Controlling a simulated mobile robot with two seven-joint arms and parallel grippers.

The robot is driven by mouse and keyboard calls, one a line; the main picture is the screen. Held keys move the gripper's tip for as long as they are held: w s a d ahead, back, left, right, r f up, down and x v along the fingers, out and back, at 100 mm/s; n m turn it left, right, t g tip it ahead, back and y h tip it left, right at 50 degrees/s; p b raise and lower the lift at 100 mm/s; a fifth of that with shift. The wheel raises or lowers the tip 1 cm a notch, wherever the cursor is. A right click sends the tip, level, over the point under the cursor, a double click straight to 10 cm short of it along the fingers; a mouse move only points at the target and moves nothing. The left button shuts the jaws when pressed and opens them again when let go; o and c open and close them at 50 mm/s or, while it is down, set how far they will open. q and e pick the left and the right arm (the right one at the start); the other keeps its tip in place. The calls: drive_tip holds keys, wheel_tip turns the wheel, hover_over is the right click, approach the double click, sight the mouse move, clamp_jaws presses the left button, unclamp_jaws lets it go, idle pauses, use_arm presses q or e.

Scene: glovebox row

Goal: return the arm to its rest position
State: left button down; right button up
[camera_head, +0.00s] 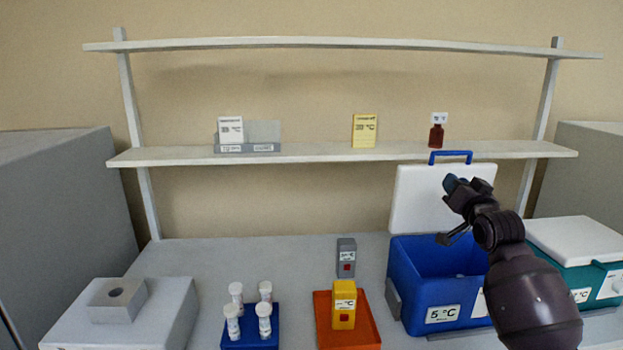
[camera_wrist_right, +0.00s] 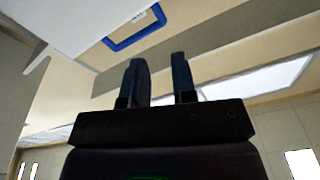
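My right gripper (camera_head: 462,183) is raised above the blue cooler box, in front of its raised white lid. In the right wrist view the two fingers of this gripper (camera_wrist_right: 160,75) stand apart with nothing between them. The blue box (camera_head: 415,275) is open and carries a 5 °C label. Its white lid (camera_head: 415,200) stands upright at the back with a blue handle (camera_head: 450,156). The handle also shows in the wrist view (camera_wrist_right: 135,32). My arm hides part of the box's right side. My left gripper is in neither view.
A teal box (camera_head: 575,275) with a white lid is at right. A yellow timer-like block (camera_head: 344,305) is on an orange tray (camera_head: 367,335). White-capped vials (camera_head: 264,318) stand in a blue rack (camera_head: 273,340). A shelf (camera_head: 320,155) holds cards and a brown bottle (camera_head: 436,136).

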drive_tip(key=s+a+f+n+g, duration=0.1)
drive_tip(key=s+a+f+n, duration=0.15)
drive_tip(key=s+f, duration=0.8)
drive_tip(key=s+a+f+n+g, duration=0.2)
drive_tip(key=s+f+n, duration=0.35)
drive_tip(key=f, duration=0.85)
drive_tip(key=s+f+m+g, duration=0.1)
drive_tip(key=s+f+g, duration=0.1)
drive_tip(key=s+f, duration=0.7)
drive_tip(key=s+f+m+g+h, duration=0.1)
drive_tip(key=s+f+m+g, duration=0.1)
drive_tip(key=s+f, duration=0.7)
drive_tip(key=s+g, duration=0.1)
drive_tip(key=s, duration=0.7)
drive_tip(key=shift+s+a+f+m, duration=0.15)
drive_tip(key=shift+s+a+m, duration=0.15)
